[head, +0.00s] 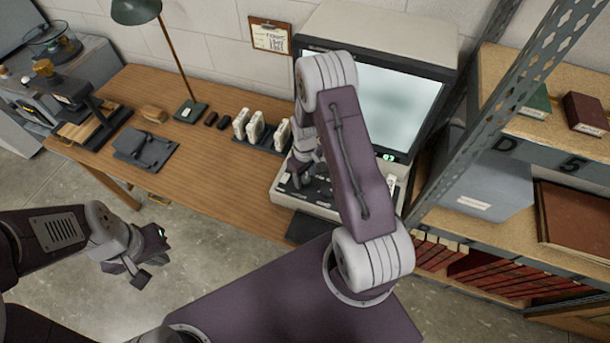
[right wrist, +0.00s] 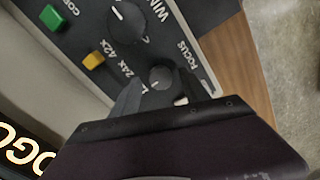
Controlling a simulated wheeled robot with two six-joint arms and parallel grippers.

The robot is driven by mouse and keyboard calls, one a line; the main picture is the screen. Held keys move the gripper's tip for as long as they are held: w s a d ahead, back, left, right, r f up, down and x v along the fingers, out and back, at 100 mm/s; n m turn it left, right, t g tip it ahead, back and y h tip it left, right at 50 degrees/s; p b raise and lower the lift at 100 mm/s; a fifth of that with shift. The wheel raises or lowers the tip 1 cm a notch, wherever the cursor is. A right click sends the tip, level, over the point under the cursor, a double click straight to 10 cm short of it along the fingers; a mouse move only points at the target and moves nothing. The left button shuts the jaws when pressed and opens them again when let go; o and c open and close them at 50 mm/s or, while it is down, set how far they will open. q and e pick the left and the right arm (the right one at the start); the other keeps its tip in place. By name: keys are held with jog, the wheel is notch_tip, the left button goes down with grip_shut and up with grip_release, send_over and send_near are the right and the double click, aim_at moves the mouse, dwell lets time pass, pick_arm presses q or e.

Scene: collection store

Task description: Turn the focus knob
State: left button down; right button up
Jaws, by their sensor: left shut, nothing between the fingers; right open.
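The focus knob (right wrist: 160,77) is a small dark round knob with a light mark, beside the printed word FOCUS on the dark control panel (right wrist: 205,60). My right gripper (right wrist: 160,92) is open, its two fingers on either side of the knob in the right wrist view; I cannot tell whether they touch it. In the head view my right gripper (head: 300,176) is over the panel of the reader (head: 308,207), and my arm partly hides the panel. The focus knob cannot be made out there. My left gripper (head: 146,266) is shut and empty, off the table's front edge.
A larger knob (right wrist: 128,20), a green button (right wrist: 53,17) and a yellow button (right wrist: 92,60) are near the focus knob. The reader's lit screen (head: 398,108) stands behind. White boxes (head: 256,128) and a lamp (head: 190,110) are on the table to the left; metal shelving (head: 490,125) is on the right.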

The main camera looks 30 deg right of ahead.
jog(key=shift+f, duration=0.25)
grip_shut()
jog(key=shift+m, duration=0.3)
jog(key=m, duration=0.4)
jog(key=shift+m, duration=0.3)
jog(key=m+b, duration=0.1)
jog(key=m, duration=0.4)
jog(key=shift+m, duration=0.4)
